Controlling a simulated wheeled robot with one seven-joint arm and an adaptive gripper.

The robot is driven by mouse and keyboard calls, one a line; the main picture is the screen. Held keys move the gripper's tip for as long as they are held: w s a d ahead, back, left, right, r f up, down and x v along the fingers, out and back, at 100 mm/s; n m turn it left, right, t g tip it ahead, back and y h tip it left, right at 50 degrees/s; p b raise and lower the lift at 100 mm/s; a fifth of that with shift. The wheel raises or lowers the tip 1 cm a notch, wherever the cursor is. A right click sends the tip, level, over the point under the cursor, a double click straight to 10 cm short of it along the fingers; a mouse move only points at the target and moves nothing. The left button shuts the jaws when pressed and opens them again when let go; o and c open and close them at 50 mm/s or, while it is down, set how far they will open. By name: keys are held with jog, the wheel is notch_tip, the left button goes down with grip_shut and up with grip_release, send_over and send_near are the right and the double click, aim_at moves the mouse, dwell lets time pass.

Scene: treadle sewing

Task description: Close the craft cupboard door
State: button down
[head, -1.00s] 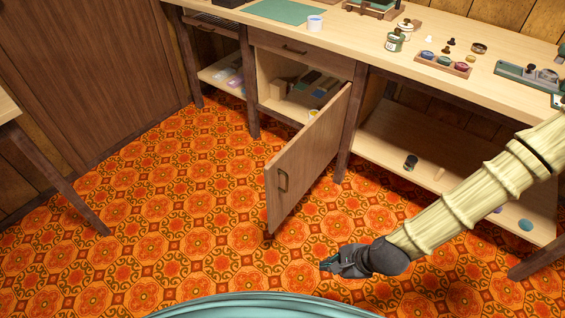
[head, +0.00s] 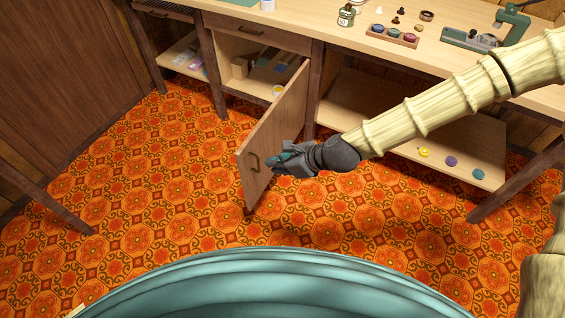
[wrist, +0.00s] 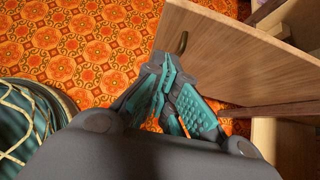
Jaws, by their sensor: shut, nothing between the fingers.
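The craft cupboard door (head: 272,133) stands wide open, swung out from the cupboard (head: 262,62) under the bench. Its dark handle (head: 254,162) is near the free edge. The door and its handle (wrist: 182,42) also show in the wrist view. My gripper (head: 276,162) is shut and empty. It is at the door's right face, near the free edge and close to the handle. In the wrist view its fingertips (wrist: 166,62) overlap the door's lower part; I cannot tell whether they touch it. Small items lie on the cupboard's inner shelf.
The bench top (head: 310,32) carries a jar (head: 347,15), a tray of pots (head: 392,36) and a green device (head: 512,22). A low shelf (head: 400,120) with small round items lies right of the door. Bench legs (head: 313,90) stand nearby. The patterned floor (head: 130,215) is clear at the left.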

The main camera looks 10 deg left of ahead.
aim_at(244, 164)
jog(key=shift+w+a+f+b, duration=0.15)
jog(key=shift+w+a+f, duration=0.35)
jog(key=shift+a, duration=0.75)
jog(key=shift+w+a+f+b, duration=0.1)
jog(key=shift+w+a+f, duration=0.25)
jog(key=shift+a+f, duration=0.65)
jog(key=shift+w+a+f+b, duration=0.15)
jog(key=shift+w+a+f, duration=0.2)
jog(key=shift+a, duration=1.15)
jog(key=shift+w, duration=0.1)
